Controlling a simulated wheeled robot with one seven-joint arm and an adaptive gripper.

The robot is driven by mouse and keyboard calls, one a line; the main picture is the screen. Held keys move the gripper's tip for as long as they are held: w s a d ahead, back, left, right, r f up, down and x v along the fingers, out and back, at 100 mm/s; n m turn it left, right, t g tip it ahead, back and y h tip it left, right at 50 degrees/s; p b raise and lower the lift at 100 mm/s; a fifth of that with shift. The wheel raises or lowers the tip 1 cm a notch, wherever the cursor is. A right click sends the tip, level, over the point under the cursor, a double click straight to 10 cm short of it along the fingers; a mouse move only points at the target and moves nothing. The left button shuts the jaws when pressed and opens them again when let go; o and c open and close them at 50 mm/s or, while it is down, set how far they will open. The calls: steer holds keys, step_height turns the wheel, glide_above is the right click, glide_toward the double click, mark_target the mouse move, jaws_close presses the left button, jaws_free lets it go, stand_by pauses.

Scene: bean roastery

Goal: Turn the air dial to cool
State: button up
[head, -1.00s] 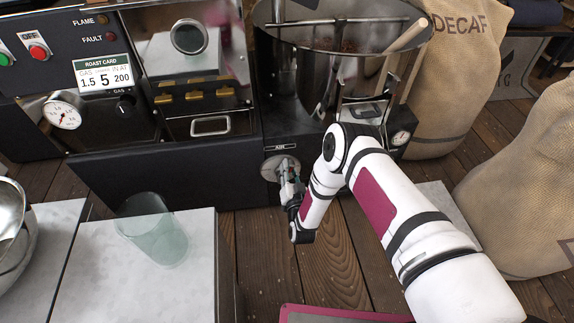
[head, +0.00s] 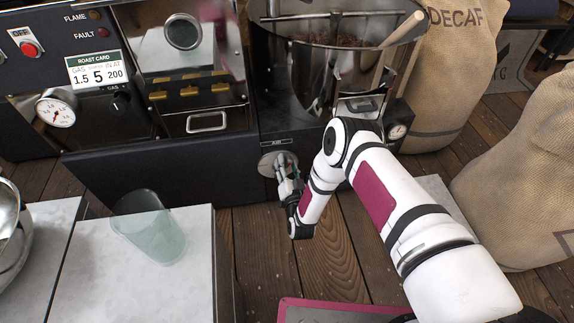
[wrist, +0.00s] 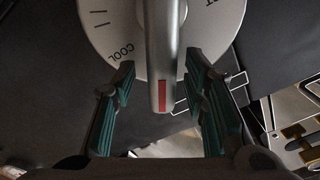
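The air dial (head: 266,164) is a round silver disc low on the black roaster front, under a small AIR label. In the wrist view the dial (wrist: 100,28) fills the top, with a raised bar handle (wrist: 162,50) whose red mark points down the picture. The word COOL is printed to the left of that mark. My gripper (head: 284,178) is at the dial. In the wrist view my gripper (wrist: 160,78) has its teal-padded fingers apart, one on each side of the handle, with visible gaps. In the head view the gripper partly hides the dial.
The roaster's cooling bin (head: 340,60) stands above the dial. Burlap sacks (head: 525,180) stand at right. Wooden floor (head: 335,245) shows below the dial.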

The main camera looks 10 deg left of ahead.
steer(key=shift+s, duration=0.1)
steer(key=v, duration=1.1)
steer(key=shift+s, duration=0.35)
steer(key=shift+s+d, duration=0.1)
steer(key=shift+d, duration=0.1)
